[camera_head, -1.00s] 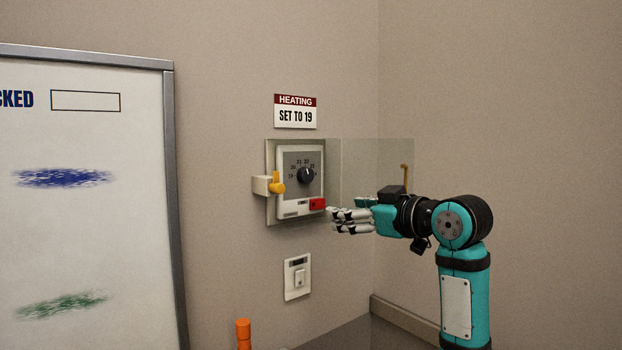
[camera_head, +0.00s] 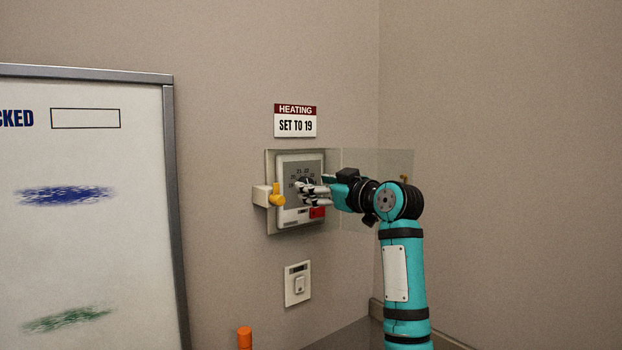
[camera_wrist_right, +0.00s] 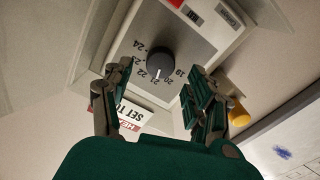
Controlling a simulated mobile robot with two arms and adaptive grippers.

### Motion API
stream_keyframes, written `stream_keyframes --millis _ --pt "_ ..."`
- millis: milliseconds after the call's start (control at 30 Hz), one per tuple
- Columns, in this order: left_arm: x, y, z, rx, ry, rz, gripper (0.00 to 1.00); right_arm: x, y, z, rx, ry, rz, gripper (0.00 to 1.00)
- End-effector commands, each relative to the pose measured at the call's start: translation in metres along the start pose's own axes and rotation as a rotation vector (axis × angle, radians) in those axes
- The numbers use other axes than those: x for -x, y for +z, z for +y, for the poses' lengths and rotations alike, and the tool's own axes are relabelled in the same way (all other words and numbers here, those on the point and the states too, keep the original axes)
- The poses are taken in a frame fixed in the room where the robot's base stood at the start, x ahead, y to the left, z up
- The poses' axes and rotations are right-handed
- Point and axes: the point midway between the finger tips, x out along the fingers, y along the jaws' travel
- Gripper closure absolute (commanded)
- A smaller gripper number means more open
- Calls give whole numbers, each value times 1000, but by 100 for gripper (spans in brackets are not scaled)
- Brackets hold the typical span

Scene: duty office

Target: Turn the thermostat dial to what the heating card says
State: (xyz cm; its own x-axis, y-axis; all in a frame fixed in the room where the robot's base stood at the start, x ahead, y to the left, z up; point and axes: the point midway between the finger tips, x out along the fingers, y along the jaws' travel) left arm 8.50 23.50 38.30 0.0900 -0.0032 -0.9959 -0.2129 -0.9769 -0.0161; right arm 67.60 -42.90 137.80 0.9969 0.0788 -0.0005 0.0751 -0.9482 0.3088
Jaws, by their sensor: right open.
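The thermostat (camera_head: 287,215) is a pale wall unit with a grey face. The heating card (camera_head: 295,121) above it reads "SET TO 19". In the right wrist view the black dial (camera_wrist_right: 161,60) shows clearly; its white mark points at about 21, and 19 lies at the right end of the visible scale. My right gripper (camera_head: 312,190) is in front of the thermostat and hides most of the dial in the head view. In the right wrist view my right gripper (camera_wrist_right: 152,88) is open, its fingers spread to either side of the dial, with no visible contact. My left gripper is out of view.
A clear cover (camera_head: 357,160) stands swung open to the right, behind my right arm. A switch (camera_head: 298,284) is below. A whiteboard (camera_head: 80,260) stands left.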

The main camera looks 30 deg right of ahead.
Motion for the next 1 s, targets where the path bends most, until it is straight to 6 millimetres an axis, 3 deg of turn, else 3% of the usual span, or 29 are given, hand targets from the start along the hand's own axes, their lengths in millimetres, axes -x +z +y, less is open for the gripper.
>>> stream_keyframes --millis 200,533,900,1000 --pt "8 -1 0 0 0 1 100 -23 -1 0 0 -1 -1 42" --pt "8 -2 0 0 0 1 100 -26 0 0 1 1 0 42" --pt "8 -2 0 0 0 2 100 -26 0 0 1 0 0 89" --pt "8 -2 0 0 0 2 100 -26 0 0 1 0 0 97"
